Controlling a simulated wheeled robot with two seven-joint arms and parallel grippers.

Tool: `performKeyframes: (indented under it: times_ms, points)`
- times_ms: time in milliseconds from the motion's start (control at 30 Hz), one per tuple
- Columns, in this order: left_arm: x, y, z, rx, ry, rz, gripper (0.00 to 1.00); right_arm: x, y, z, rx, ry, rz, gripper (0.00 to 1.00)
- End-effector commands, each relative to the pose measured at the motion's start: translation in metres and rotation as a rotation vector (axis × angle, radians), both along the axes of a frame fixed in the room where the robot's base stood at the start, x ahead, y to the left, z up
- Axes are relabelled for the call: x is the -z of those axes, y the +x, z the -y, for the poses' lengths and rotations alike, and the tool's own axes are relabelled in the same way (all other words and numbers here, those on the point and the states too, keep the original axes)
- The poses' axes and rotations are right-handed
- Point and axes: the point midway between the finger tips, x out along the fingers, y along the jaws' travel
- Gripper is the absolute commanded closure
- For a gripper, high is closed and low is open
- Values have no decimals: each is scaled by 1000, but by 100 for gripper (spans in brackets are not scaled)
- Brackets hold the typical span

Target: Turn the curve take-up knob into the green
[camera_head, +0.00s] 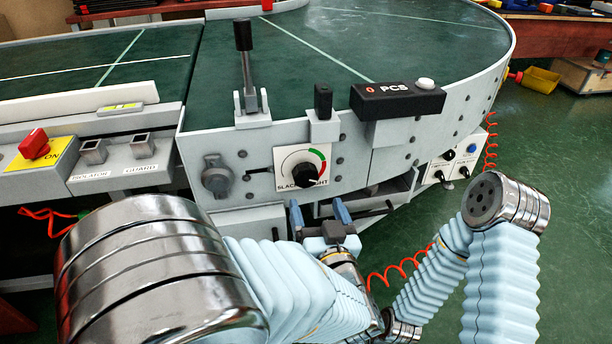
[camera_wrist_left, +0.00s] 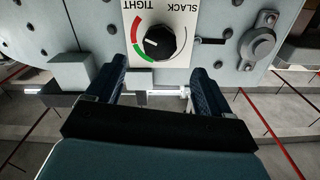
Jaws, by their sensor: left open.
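The take-up knob (camera_head: 306,174) is black and sits on a white dial plate marked SLACK and TIGHT, on the conveyor's grey front side. The dial's arc has a green part at upper right and a red part at lower right. In the left wrist view the knob (camera_wrist_left: 160,43) appears upside down, with a small white mark whose exact heading is hard to read. My left gripper (camera_head: 320,212) is open and empty just below the dial plate. Its two blue fingers (camera_wrist_left: 158,92) are apart and do not touch the knob. My right gripper is out of view.
A black-handled lever (camera_head: 245,70), a PCS counter box (camera_head: 398,100) and a small black block (camera_head: 323,101) stand above the dial. A round grey fitting (camera_head: 216,177) is left of it. A switch box (camera_head: 452,163) is at right. Open green floor lies further right.

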Motion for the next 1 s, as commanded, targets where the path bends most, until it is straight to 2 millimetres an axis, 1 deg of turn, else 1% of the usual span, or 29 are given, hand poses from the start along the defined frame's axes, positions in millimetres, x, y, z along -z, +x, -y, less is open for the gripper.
performKeyframes:
  times_ms: [33,200,300,433,600,867,1000]
  points:
    - [0,12,-3,-4,0,1,19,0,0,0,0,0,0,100]
    - [1,51,-11,-3,1,0,19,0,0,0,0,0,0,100]
    - [1,71,-15,-2,1,-1,19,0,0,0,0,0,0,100]
    - [1,89,-18,-1,0,-1,19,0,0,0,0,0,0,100]
    - [1,99,-20,2,1,-1,19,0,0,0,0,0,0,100]
    - [1,100,-20,2,1,-2,19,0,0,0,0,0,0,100]
    - [1,99,-20,2,1,-1,40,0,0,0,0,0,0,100]
